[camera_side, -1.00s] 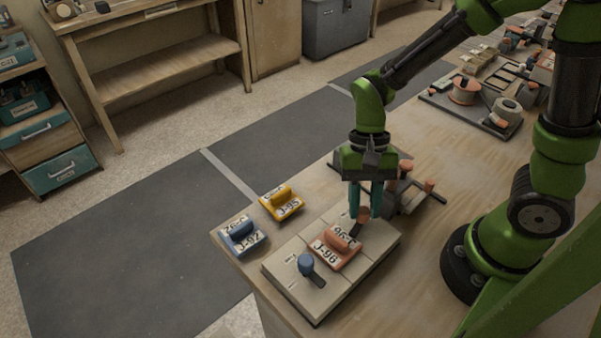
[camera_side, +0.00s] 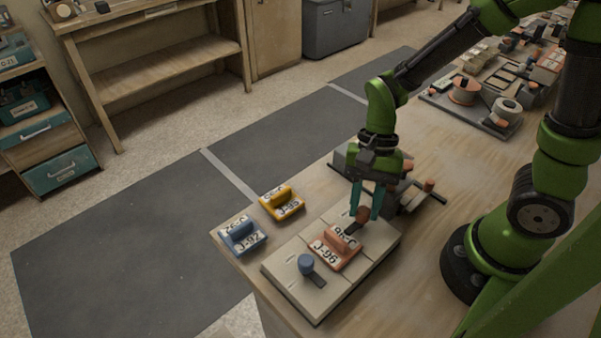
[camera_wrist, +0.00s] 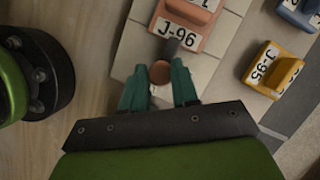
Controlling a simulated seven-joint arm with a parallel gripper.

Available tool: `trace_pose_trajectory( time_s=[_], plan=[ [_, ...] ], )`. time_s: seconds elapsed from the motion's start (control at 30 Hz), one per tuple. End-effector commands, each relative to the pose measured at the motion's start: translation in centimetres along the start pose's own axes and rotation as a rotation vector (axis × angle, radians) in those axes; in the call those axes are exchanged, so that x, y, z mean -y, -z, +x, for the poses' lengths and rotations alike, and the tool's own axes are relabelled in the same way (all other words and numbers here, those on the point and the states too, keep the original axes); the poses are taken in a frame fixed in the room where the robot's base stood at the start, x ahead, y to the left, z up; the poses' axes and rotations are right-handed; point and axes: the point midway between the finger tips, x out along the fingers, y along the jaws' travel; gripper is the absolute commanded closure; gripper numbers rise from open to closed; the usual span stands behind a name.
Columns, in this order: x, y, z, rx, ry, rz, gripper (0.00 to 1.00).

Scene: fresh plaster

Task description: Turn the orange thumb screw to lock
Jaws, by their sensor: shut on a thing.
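The orange thumb screw (camera_side: 362,215) stands on the pale tiled board (camera_side: 290,291), just behind the orange J-96 block (camera_side: 337,247). A dark bar sticks out from under the screw towards that block. My gripper (camera_side: 367,211) points down with its teal fingers shut on the orange screw, one finger on each side. In the wrist view the screw's round top (camera_wrist: 160,73) shows between the fingertips (camera_wrist: 160,80), with the J-96 block (camera_wrist: 187,25) beyond it. The fingers partly hide the screw in the side view.
A blue thumb screw (camera_side: 306,264) with a dark bar stands on the board's front part. A yellow J-95 block (camera_side: 282,203) and a blue J-92 block (camera_side: 242,237) lie left of the board on the table. A dark fixture (camera_side: 410,195) with orange knobs stands behind my gripper.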

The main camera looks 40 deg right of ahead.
Motion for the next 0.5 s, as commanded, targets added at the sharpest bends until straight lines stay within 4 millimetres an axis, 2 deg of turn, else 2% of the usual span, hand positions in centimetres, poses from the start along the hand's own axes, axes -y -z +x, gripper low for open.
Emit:
trace_pose_trajectory(
  time_s=[0.03, 0.07, 0.2, 0.5],
  plan=[
    [0.05, 0.04, -0.09, 0.0, 0.003, 0.004, 1.0],
    [0.05, 0.04, -0.09, 0.0, 0.003, 0.004, 0.68],
    [0.03, 0.03, -0.06, 0.0, 0.002, 0.002, 0.46],
    [0.02, 0.02, -0.11, 0.0, 0.001, 0.0, 0.45]
  ],
)
